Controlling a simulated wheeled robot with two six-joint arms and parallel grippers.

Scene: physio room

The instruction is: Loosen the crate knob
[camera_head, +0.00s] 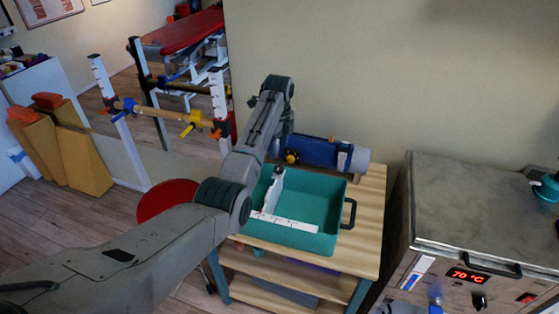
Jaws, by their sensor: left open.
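A teal crate (326,196) with a black handle (349,213) on its right side sits on a wooden trolley. In it lie a flat white strip with small marks (290,223) and a white upright piece (272,194) with a dark grey top (278,172). I cannot make out a knob on the crate clearly; my arm covers its left side. My left gripper (284,149) is open and points down near the crate's back left corner, partly behind my arm. I cannot tell whether it touches anything. My right gripper is out of view.
A blue roll (320,151) lies behind the crate on the wooden trolley (366,236). A metal heater box (476,210) reading 70 °C stands to the right. A bar with white uprights (160,112) and a red round seat (164,198) are at left.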

